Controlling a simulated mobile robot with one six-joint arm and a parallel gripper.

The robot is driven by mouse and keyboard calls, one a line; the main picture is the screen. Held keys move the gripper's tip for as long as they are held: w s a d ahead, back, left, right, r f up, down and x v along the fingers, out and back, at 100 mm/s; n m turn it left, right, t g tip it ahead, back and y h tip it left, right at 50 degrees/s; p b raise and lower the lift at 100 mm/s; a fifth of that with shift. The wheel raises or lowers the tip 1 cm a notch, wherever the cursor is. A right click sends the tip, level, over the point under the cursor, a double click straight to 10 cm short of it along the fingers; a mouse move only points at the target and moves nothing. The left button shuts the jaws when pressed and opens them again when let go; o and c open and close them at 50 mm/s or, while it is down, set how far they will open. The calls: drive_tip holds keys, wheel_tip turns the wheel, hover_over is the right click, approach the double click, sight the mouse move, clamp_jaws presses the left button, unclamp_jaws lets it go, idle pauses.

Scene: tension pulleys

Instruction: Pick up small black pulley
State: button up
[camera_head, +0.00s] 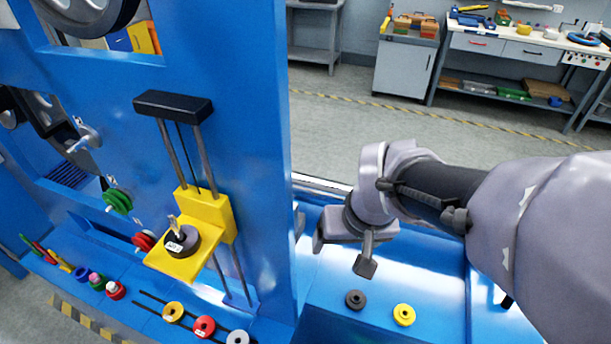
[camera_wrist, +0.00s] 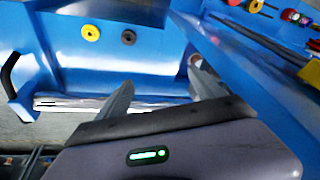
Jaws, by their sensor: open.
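The small black pulley (camera_head: 355,299) lies flat on the blue ledge, right of the tall blue panel. It also shows in the wrist view (camera_wrist: 128,37), beside a yellow pulley (camera_wrist: 91,32). My gripper (camera_head: 342,254) hangs above and behind the black pulley in the head view, clear of it. Its fingers are apart with nothing between them. In the wrist view the two fingers (camera_wrist: 163,88) point towards the ledge, and the black pulley lies beyond them, up and to the left. A larger dark pulley (camera_head: 183,240) sits on the yellow slide block.
The yellow pulley (camera_head: 404,314) lies just right of the black one. The tall blue panel (camera_head: 262,130) stands close on the left of my gripper. Yellow, red and white pulleys (camera_head: 204,326) lie on the panel's other side. The ledge around the black pulley is otherwise clear.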

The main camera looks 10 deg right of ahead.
drive_tip(key=w+d+f+n+g, duration=0.2)
drive_tip(key=w+d+f, duration=0.25)
drive_tip(key=f, duration=0.45)
drive_tip(key=n+g+b, duration=0.2)
drive_tip(key=b, duration=0.2)
hover_over(357, 297)
drive_tip(key=f, duration=1.4)
drive_tip(key=a+f, duration=0.1)
drive_tip(key=f, duration=0.6)
drive_tip(key=shift+s, duration=0.4)
drive_tip(key=f+b, duration=0.1)
drive_tip(key=f, duration=0.1)
drive_tip(key=f+b, duration=0.2)
drive_tip(key=f, duration=0.1)
drive_tip(key=shift+d+f, duration=0.25)
drive_tip(key=shift+f, duration=0.1)
drive_tip(key=shift+r, duration=0.15)
